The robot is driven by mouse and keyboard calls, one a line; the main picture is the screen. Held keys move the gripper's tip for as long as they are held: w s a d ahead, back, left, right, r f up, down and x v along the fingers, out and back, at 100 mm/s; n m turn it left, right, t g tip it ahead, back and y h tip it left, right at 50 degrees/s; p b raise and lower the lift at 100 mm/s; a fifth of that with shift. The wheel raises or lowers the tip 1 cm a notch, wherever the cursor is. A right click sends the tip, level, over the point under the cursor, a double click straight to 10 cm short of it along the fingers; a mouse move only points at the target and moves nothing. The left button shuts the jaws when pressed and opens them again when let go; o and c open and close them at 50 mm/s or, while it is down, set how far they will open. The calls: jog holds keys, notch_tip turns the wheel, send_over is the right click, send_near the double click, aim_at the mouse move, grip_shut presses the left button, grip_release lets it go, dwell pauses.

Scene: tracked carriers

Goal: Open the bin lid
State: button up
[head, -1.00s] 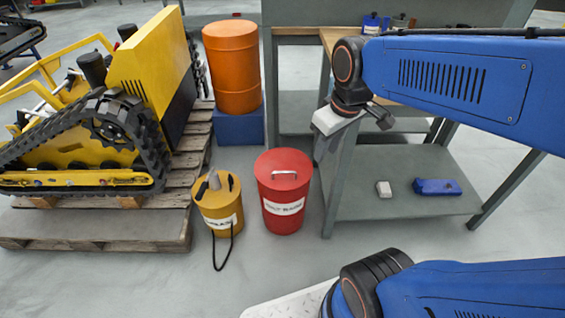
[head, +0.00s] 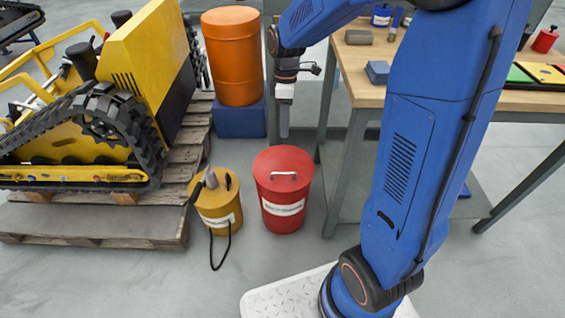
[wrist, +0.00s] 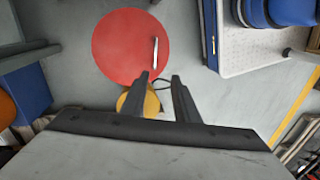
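The red bin (head: 283,212) stands upright on the floor, with a white label on its front. Its round red lid (head: 270,166) is on top and closed, with a silver bar handle (head: 284,174) across it. My gripper (head: 284,133) points down, above the bin's far side in the head view and apart from it. In the wrist view, my gripper (wrist: 160,77) has its two fingers spread with nothing between them. The lid (wrist: 122,45) and its handle (wrist: 154,52) lie just beyond the fingertips there. The bin's body is hidden under the lid in that view.
A yellow canister (head: 217,204) with a black hose stands close left of the bin. A pallet (head: 100,226) bears a yellow tracked machine. An orange drum (head: 234,62) stands behind on a blue block. A workbench (head: 346,165) is at right. Floor in front is clear.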

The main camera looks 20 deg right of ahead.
jog(key=w+f+n, duration=0.1)
jog(key=w+f, duration=0.1)
send_over(282, 177)
notch_tip(282, 177, down, 17)
jog(key=shift+s+r, duration=0.1)
dwell(0.5)
jog(key=shift+c, duration=0.7)
grip_shut()
